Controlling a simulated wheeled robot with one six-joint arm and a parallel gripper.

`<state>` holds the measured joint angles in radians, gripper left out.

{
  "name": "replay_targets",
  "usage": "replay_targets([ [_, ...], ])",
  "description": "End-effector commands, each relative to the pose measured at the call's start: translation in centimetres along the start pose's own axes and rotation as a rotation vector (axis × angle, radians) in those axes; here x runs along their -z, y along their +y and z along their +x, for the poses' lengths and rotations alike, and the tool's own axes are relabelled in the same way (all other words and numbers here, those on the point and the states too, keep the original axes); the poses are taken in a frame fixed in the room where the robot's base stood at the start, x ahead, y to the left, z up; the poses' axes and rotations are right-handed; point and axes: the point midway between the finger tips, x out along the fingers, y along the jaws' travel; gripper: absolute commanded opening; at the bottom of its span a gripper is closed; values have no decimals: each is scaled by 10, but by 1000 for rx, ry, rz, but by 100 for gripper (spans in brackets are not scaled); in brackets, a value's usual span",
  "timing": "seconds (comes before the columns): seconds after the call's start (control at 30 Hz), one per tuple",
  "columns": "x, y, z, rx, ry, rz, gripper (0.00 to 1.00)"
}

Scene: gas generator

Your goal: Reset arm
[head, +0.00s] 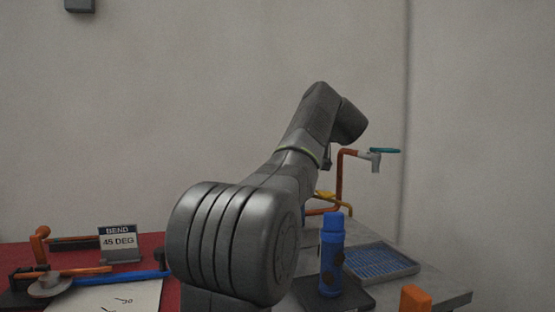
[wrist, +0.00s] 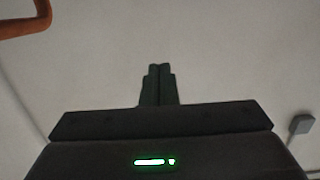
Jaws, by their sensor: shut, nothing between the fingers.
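My gripper (wrist: 159,68) shows in the wrist view with its two dark fingers pressed together and nothing between them. It points at a plain grey wall, away from the table items. In the head view my arm rises from the bottom middle and reaches up and to the right, bending over at its top. The gripper itself is mostly hidden behind the arm there.
A blue bottle-shaped tool (head: 332,255), a grey tray with a blue grid (head: 413,266) and an orange block (head: 415,298) stand right. A copper pipe with a teal-handled tap (head: 376,158) rises behind. A "BEND 45 DEG" sign (head: 119,243) and blue-handled bender (head: 120,278) are left.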

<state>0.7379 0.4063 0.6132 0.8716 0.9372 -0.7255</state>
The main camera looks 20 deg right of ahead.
Motion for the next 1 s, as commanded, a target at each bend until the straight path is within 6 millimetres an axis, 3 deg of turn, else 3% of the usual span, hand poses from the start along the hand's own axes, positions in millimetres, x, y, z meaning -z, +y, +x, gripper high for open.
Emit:
replay_targets([
  [0.37,-2,0,0,0,1,0,0],
  [0.8,-67,0,9,4,-14,7,0],
  [1.0,-86,1,12,6,-19,8,0],
])
